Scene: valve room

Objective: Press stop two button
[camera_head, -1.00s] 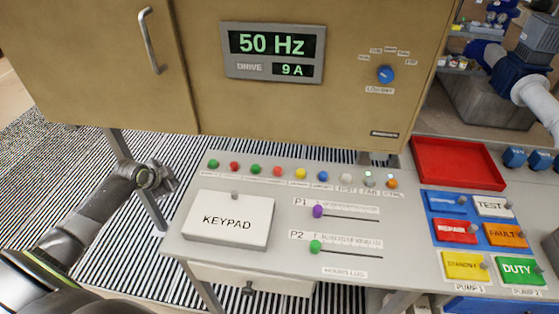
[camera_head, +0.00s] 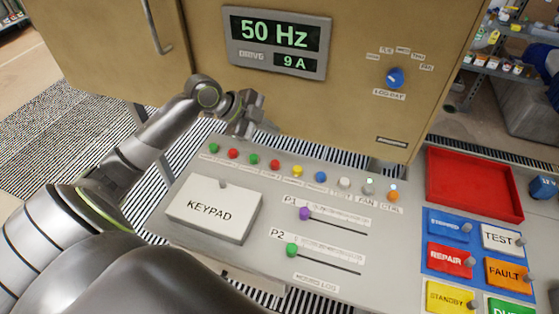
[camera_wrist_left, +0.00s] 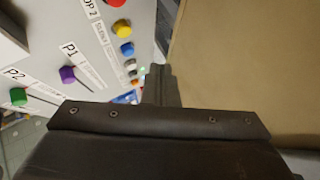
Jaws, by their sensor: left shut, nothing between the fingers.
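The stop two button appears to be the second red button (camera_head: 274,164) in the row along the back of the console. In the left wrist view a red button (camera_wrist_left: 115,2) is cut off by the top edge beside a label ending "OP 2". My left gripper (camera_head: 262,124) is shut and empty. It is in front of the tan cabinet, above and slightly left of that red button in the picture, not visibly touching it. The gripper also shows in the left wrist view (camera_wrist_left: 160,85). My right gripper is not in view.
Neighbouring buttons stand close by: a green one (camera_head: 253,159) to the left and a yellow one (camera_head: 297,171) to the right. The tan cabinet (camera_head: 350,120) rises behind the row. The keypad cover (camera_head: 215,208) and sliders P1 (camera_head: 305,213) and P2 (camera_head: 291,250) lie nearer.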

